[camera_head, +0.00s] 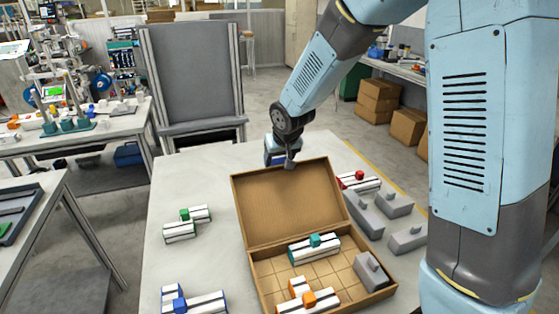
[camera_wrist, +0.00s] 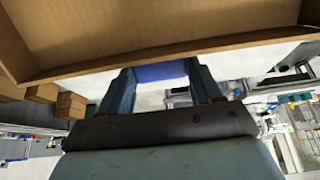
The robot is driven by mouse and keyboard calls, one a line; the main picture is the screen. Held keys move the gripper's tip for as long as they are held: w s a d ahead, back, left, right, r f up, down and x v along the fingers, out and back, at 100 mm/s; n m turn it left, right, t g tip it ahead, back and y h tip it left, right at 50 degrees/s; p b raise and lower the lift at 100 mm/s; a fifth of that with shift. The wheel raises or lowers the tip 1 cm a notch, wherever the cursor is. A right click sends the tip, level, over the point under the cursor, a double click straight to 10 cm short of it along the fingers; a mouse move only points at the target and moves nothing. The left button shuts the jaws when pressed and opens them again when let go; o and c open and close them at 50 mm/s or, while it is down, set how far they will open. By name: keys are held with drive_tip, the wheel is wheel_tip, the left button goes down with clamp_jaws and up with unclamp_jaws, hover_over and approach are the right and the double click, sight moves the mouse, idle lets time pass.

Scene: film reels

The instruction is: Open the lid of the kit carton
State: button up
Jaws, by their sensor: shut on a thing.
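The kit carton (camera_head: 255,284) is a brown cardboard box on the pale table, with a gridded floor. Its lid (camera_head: 285,205) stands raised at the back, inner face toward the head camera, so the inside is open to view. The exact contact is partly hidden. Inside the carton lie a teal-and-white part (camera_head: 315,248), an orange-and-white part (camera_head: 307,297) and a grey block (camera_head: 371,271).
On the table lie a green-and-white part (camera_head: 187,224) and a blue-and-white part (camera_head: 195,303) left of the carton. A red-and-white part (camera_head: 358,181) and several grey blocks (camera_head: 393,203) lie right of the lid. The table's back left is clear.

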drive_tip(key=shift+s+d+f, duration=0.25)
drive_tip(key=o, duration=1.1)
drive_tip(key=shift+c, duration=0.2)
drive_tip(key=o, duration=0.5)
drive_tip(key=shift+r, duration=0.1)
drive_tip(key=shift+c, duration=0.2)
drive_tip(key=shift+w+a, duration=0.1)
drive_tip(key=shift+r, duration=0.1)
drive_tip(key=shift+s+r, duration=0.2)
drive_tip(key=shift+r, duration=0.3)
drive_tip(key=v, duration=1.2)
drive_tip(key=shift+r, duration=0.25)
drive_tip(key=shift+s, duration=0.2)
